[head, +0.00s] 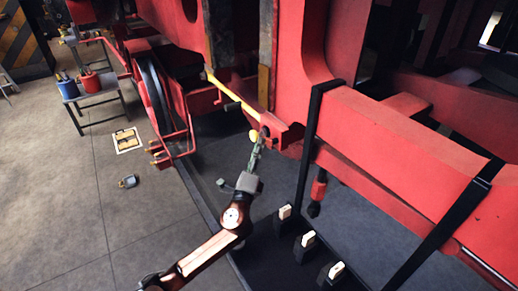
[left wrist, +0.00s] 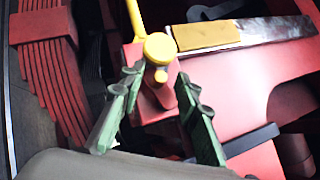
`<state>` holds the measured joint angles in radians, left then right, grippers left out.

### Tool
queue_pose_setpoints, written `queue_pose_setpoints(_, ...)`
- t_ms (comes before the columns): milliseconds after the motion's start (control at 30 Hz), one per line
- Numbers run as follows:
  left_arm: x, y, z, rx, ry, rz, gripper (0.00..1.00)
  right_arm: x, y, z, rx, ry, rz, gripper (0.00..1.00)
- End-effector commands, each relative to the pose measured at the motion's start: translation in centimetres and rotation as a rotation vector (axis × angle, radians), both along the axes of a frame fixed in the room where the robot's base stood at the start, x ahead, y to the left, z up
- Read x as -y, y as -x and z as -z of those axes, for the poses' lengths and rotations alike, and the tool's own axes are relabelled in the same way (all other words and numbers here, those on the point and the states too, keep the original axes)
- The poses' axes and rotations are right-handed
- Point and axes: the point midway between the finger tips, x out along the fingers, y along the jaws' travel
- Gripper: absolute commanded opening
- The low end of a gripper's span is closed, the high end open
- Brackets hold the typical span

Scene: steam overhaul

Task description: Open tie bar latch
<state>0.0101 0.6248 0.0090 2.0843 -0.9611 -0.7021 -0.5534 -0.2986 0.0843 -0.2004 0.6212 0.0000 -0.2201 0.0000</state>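The yellow tie bar (head: 235,95) slants down to a red bracket (head: 285,132) on the red frame. A round yellow knob (head: 254,135), which looks like the latch, sits at its lower end. My left gripper (head: 259,140) is just below the knob. In the left wrist view its green fingers (left wrist: 158,82) stand apart with the tips on either side of the stub; I cannot tell whether they touch it. My right gripper is not in view.
Red beams with black straps (head: 452,212) fill the right side. Black blocks with pale tops (head: 308,240) stand below the beam. A small table with blue and red cans (head: 90,83) stands at the left. The grey floor at lower left is mostly free.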

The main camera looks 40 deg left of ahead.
Motion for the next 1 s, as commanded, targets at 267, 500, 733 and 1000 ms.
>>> queue_pose_setpoints(267, 0.1, -0.1, 0.0, 0.0, 0.001, 0.002, 0.25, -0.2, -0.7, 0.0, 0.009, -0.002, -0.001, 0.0)
queue_pose_setpoints(500, 0.2, -0.1, 0.0, 0.0, 0.001, 0.002, 0.09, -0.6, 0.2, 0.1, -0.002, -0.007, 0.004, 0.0)
queue_pose_setpoints(733, 0.2, -0.1, 0.0, 0.0, 0.001, 0.002, 0.0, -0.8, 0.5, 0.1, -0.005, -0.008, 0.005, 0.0)
queue_pose_setpoints(1000, 0.2, -0.1, -0.1, -0.003, 0.012, 0.002, 0.0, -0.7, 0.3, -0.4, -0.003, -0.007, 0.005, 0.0)
